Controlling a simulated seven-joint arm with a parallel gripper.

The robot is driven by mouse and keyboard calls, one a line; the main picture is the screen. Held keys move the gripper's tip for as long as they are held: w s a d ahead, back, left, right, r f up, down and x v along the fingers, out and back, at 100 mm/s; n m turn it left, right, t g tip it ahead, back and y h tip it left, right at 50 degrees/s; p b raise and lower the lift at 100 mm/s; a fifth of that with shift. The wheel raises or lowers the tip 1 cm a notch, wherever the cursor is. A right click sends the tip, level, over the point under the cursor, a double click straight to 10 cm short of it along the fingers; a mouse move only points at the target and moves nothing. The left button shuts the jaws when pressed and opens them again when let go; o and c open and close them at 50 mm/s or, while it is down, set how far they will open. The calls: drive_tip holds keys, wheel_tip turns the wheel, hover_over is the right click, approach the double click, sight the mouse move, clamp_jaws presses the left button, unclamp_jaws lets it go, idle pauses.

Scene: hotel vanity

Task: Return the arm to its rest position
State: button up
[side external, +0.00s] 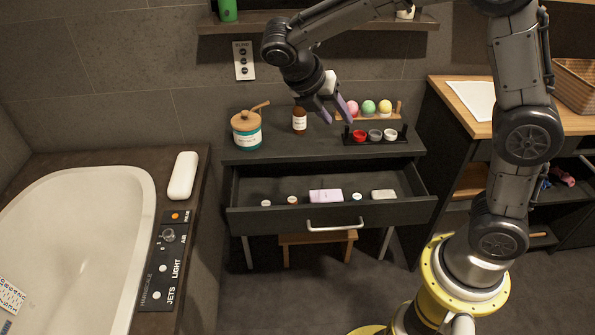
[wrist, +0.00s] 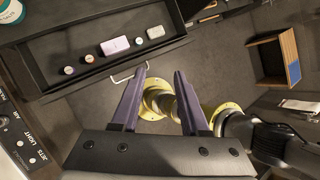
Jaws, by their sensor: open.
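My gripper (side external: 335,111) hangs above the dark vanity top (side external: 276,150) in the side external view, with its fingers pointing down. In the wrist view my gripper (wrist: 161,84) shows two purple-grey fingers spread apart, with nothing between them. Beyond the fingers are the floor and my yellow-ringed base. The rest position itself is not marked in either view.
The vanity drawer (side external: 330,217) is open and holds several small items, including a lilac box (side external: 326,196). On top stand a jar (side external: 246,131), a brown bottle (side external: 299,120), coloured balls on a rack and a black tray (side external: 347,138). A shelf (side external: 240,27) is above; a bathtub (side external: 75,230) is left.

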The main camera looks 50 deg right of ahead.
drive_tip(key=s+d+r+m+t+y, duration=0.2)
drive_tip(key=s+r+m, duration=0.3)
drive_tip(key=s, duration=0.2)
drive_tip(key=s+a+f+m+t+y, duration=0.1)
drive_tip(key=s+a+m+t+y, duration=0.1)
drive_tip(key=s+m, duration=0.4)
drive_tip(key=s+a+m+t+y, duration=0.3)
drive_tip(key=s+m, duration=0.3)
drive_tip(key=m, duration=0.5)
drive_tip(key=shift+f, duration=0.4)
